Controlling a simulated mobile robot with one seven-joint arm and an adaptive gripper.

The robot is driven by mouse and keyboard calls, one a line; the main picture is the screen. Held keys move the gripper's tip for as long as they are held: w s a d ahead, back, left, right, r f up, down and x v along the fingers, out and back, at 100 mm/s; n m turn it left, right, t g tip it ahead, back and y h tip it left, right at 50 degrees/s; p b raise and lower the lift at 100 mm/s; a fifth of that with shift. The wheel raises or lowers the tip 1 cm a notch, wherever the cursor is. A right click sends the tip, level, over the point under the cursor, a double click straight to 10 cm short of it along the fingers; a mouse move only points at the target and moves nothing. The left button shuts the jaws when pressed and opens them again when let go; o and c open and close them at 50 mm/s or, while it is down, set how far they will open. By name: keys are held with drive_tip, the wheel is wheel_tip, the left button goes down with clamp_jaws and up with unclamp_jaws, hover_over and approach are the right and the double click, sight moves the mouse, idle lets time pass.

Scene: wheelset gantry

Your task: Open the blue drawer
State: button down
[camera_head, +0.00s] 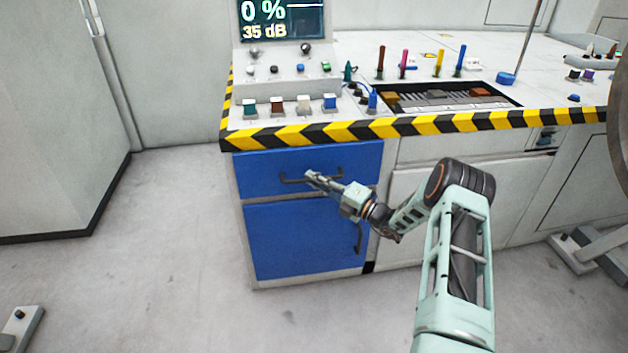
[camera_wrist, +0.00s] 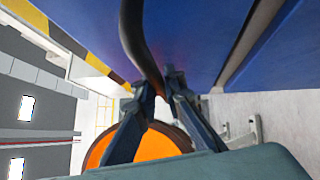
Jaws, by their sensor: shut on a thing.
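The blue drawer (camera_head: 262,169) is the upper blue front under the console's striped edge, at the middle left of the head view. It sits flush with the cabinet and looks closed. Its dark bar handle (camera_head: 292,181) runs across the front. My gripper (camera_head: 311,176) is at the handle, shut on it near its middle. In the wrist view, the dark handle (camera_wrist: 140,45) runs down from the top to between the fingers of my gripper (camera_wrist: 158,88), against the blue front. The exact finger contact is partly hidden.
A blue door (camera_head: 297,240) with its own dark handle (camera_head: 357,240) sits directly below the drawer. The console's yellow-and-black edge (camera_head: 300,134) overhangs above. Bare floor (camera_head: 185,230) lies in front and to the left. A grey cabinet (camera_head: 60,120) stands at the far left.

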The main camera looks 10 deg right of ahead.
drive_tip(key=shift+s, duration=0.15)
drive_tip(key=s+p, duration=1)
drive_tip(key=s, duration=1.5)
drive_tip(key=shift+s, duration=0.25)
drive_tip(key=c, duration=2)
unclamp_jaws()
drive_tip(key=v, duration=1.2)
